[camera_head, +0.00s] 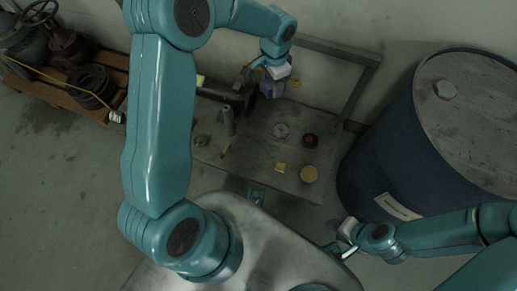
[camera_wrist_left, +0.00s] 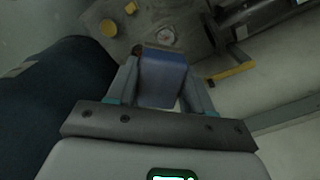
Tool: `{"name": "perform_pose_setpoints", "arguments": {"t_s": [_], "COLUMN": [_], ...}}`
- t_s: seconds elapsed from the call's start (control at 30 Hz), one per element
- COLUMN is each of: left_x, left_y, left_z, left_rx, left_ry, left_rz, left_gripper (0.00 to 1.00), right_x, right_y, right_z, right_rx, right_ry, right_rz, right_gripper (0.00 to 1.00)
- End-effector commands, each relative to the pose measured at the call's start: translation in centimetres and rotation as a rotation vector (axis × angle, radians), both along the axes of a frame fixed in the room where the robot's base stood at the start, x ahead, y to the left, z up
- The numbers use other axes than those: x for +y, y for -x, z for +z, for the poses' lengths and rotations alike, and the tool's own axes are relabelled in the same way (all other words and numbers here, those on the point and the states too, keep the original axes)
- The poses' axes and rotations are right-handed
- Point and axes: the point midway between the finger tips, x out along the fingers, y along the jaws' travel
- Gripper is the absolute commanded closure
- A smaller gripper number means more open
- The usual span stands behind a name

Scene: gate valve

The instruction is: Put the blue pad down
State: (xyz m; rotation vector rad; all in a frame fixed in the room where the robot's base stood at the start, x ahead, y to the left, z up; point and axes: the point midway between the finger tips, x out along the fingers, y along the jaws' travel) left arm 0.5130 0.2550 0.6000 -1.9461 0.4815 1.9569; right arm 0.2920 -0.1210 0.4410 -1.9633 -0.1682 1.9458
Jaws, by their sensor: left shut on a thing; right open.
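The blue pad shows in the left wrist view (camera_wrist_left: 162,80) between the two fingers of my left gripper, and in the head view (camera_head: 271,88) under its jaws. My left gripper (camera_head: 268,80) is shut on the pad and holds it over the back part of the metal bench (camera_head: 255,148). The fingers also show on both sides of the pad in the left wrist view (camera_wrist_left: 161,88). I cannot tell how high the pad is above the bench. My right gripper (camera_head: 344,238) is open and empty, low in the head view near the blue drum.
The bench carries a round dial (camera_head: 281,130), a red-and-black knob (camera_head: 310,140), a yellow round lid (camera_head: 308,174), a small yellow block (camera_head: 280,168) and an upright cylinder (camera_head: 228,122). A blue drum (camera_head: 385,155) stands at the right. A wooden pallet (camera_head: 105,98) lies at the left.

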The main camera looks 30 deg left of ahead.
Motion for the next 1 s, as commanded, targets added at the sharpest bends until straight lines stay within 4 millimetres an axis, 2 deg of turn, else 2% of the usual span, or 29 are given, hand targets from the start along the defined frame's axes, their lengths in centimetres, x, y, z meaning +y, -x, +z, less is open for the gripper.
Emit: {"name": "perform_pose_setpoints", "arguments": {"t_s": [0.03, 0.1, 0.2, 0.3, 0.4, 0.57, 0.67, 1.0], "left_x": [1.0, 2.0, 2.6, 2.4, 2.0, 1.8, 1.7, 1.5], "left_y": [0.8, 1.8, 3.7, 5.9, 7.3, 8.0, 8.1, 7.8], "left_z": [-4.5, -9.4, -15.6, -20.4, -23.0, -24.8, -26.9, -36.8], "left_rx": [0.016, 0.016, 0.015, 0.012, 0.007, 0.004, 0.004, 0.003], "left_ry": [0.003, 0.006, 0.011, 0.013, 0.013, 0.008, 0.008, 0.006], "left_rz": [-0.093, -0.255, -0.48, -0.665, -0.78, -0.846, -0.854, -0.852], "left_gripper": [0.73, 0.73, 0.73, 0.73, 0.73, 0.73, 0.73, 0.73], "right_x": [0.0, 0.0, 0.0, 0.0, 0.0, 0.0, 0.0, -0.5], "right_y": [0.0, 0.0, 0.0, 0.0, 0.0, 0.0, 0.0, -0.5], "right_z": [-1.3, -2.1, -3.1, -3.9, -4.3, -4.6, -5.5, -9.1], "right_rx": [0.001, 0.001, 0.001, 0.001, 0.001, 0.001, 0.0, -0.01], "right_ry": [0.0, 0.0, 0.0, 0.0, 0.0, 0.0, 0.0, 0.004], "right_rz": [0.0, 0.001, 0.0, 0.001, 0.001, 0.001, 0.0, -0.022], "right_gripper": [0.57, 0.57, 0.57, 0.57, 0.57, 0.57, 0.57, 0.57]}}
